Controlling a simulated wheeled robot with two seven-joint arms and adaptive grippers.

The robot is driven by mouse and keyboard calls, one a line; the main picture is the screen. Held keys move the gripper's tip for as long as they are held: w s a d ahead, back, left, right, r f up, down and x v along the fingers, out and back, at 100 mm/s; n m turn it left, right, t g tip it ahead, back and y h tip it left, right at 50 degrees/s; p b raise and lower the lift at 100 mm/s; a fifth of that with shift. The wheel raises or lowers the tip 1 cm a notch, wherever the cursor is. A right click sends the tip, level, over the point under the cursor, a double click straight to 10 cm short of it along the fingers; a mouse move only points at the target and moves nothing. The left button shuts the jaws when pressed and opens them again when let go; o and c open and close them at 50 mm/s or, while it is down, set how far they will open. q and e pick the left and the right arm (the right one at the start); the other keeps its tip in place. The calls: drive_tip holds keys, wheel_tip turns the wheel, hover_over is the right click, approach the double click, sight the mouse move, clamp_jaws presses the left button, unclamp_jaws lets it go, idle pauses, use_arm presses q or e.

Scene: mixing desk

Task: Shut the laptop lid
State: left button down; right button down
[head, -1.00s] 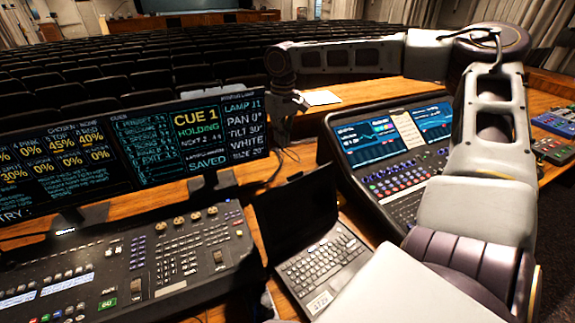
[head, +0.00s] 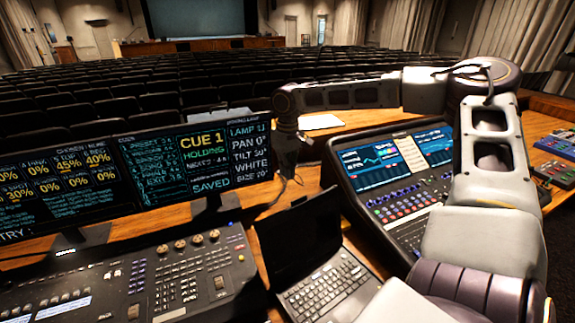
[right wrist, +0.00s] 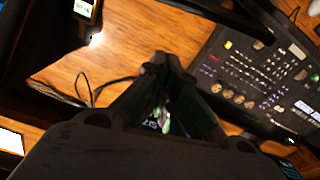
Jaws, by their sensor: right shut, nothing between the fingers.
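The laptop stands open on the desk in the middle of the head view. Its dark lid (head: 300,238) is raised and leans back, and its keyboard base (head: 328,290) lies in front. The base's lower part is cut off by my own body and the picture edge. My right gripper (head: 287,168) hangs from the arm beyond the lid, near the lighting monitor's right edge, apart from the laptop. In the right wrist view its fingers (right wrist: 161,66) meet at the tips, shut and empty. I cannot make out the laptop surely there. My left gripper is not in view.
A lighting console (head: 165,275) and its monitors (head: 185,160) are on the left. Another console with screens (head: 385,175) stands close on the laptop's right. White paper (head: 320,122) lies on the wooden desk behind. Cables (right wrist: 92,90) run over the wood under my right gripper.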

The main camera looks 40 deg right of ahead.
drive_tip(key=s+f+p, duration=0.2)
drive_tip(key=s+f, duration=0.1)
drive_tip(key=f, duration=0.2)
drive_tip(key=shift+s+a+f, duration=0.25)
drive_tip(key=shift+s, duration=0.1)
idle(0.7)
idle(0.7)
